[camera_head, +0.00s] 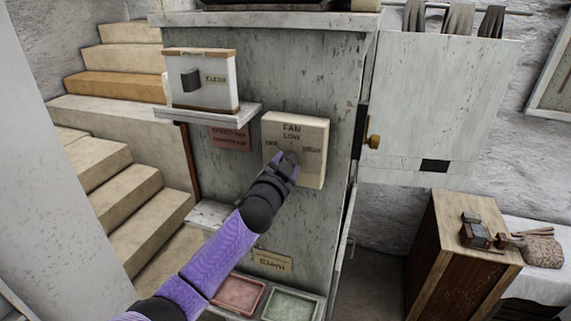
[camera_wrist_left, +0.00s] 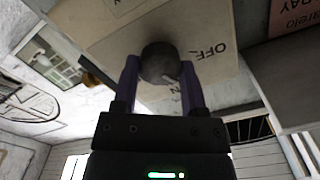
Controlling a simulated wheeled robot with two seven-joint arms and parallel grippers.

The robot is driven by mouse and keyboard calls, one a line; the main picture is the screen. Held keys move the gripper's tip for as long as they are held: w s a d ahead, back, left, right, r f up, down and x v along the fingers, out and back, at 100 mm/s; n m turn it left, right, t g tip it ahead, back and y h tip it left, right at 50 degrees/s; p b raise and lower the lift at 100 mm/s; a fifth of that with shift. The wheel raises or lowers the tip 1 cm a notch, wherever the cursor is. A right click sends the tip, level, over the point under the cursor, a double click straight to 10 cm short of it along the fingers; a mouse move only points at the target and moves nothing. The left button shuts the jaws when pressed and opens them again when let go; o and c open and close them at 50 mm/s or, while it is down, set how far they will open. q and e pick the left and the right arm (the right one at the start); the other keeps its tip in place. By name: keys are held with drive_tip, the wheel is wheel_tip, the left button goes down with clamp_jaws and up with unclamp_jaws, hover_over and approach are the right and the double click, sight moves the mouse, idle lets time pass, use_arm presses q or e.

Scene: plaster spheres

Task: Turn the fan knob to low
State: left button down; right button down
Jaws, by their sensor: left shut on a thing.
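The fan box (camera_head: 312,150) is a cream panel on the side of a weathered grey cabinet, marked FAN, with LOW at the top, OFF at left and HIGH at right. Its round dark knob (camera_head: 291,156) is mostly covered by my gripper. In the left wrist view the knob (camera_wrist_left: 160,62) sits between my two purple fingers, with OFF printed to its right. My left gripper (camera_head: 288,165) is shut on the knob. A small light mark shows on the knob's edge, but which label it points to I cannot tell. My right gripper is not in view.
A shelf (camera_head: 208,116) with a framed switch box (camera_head: 201,82) juts out left of the fan box. An open cabinet door (camera_head: 440,100) with a brass knob is at right. Red (camera_head: 237,293) and green trays (camera_head: 291,305) lie below. Stairs rise at left.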

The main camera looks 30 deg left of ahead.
use_arm(q)
drive_tip(key=shift+m, duration=2.3)
drive_tip(key=shift+c, duration=0.7)
unclamp_jaws()
drive_tip(key=shift+s, duration=0.1)
drive_tip(key=v, duration=0.9)
drive_tip(key=shift+s, duration=0.4)
drive_tip(key=shift+f, duration=0.1)
